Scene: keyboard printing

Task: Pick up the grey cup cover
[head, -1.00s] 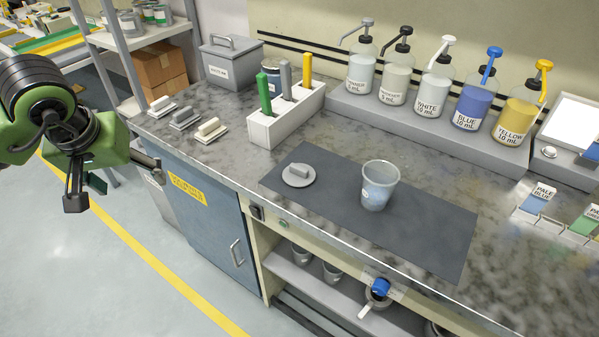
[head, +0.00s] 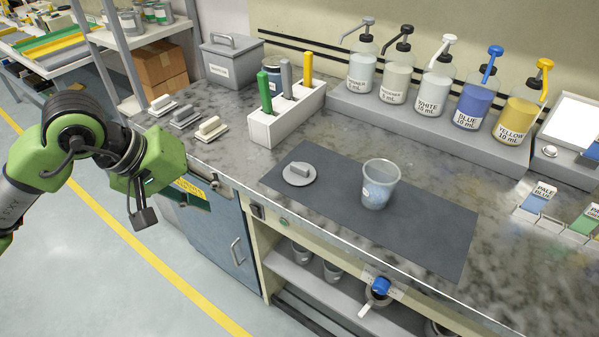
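The grey cup cover (head: 299,174), a round disc with a block handle on top, lies on the dark mat (head: 330,223), left of a clear cup (head: 380,184) holding some pale blue content. My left gripper (head: 173,203) is in the air off the counter's front left edge, left of the cover and apart from it. Its dark fingers look spread wide, with nothing visible between them. My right gripper is not in view.
Three small handled pieces (head: 211,129) lie at the counter's left end. A white holder (head: 285,118) with green, grey and yellow upright handles stands behind the mat. Pump bottles (head: 432,92) line the back. Sample cards (head: 537,198) stand at right.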

